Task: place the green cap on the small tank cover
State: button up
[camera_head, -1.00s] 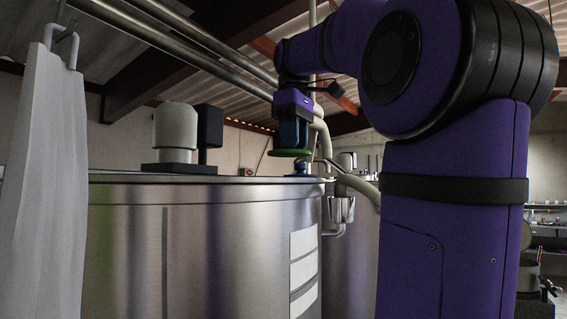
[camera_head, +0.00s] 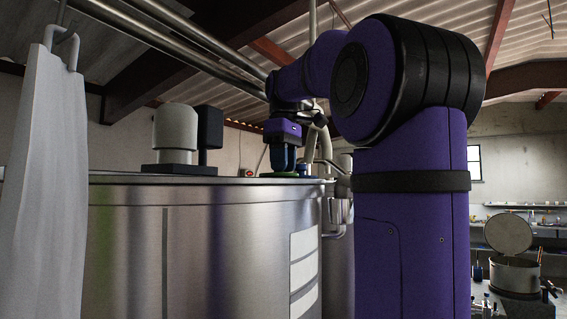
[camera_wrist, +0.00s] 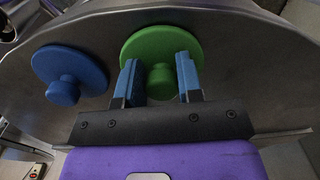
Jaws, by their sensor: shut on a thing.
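The green cap (camera_wrist: 148,42) is a round disc with a knob, in the upper middle of the wrist view. My gripper (camera_wrist: 160,76) is shut on its knob, with a blue finger on each side. In the head view the green cap (camera_head: 276,175) is a thin green edge under my gripper (camera_head: 282,167), right at the level of the tank's top. I cannot tell whether it touches the top. I do not make out a separate small cover; whatever lies under the green cap is hidden.
A blue cap (camera_wrist: 66,78) with a knob sits on the steel tank top to the left of the green cap in the wrist view. The large steel tank (camera_head: 235,240) carries a pale motor unit (camera_head: 176,128). Pipes and a second tank stand behind to the right.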

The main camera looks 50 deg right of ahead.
jog(key=shift+f, duration=0.15)
jog(key=o, duration=1)
jog(key=shift+c, duration=0.2)
jog(key=shift+r, duration=3.85)
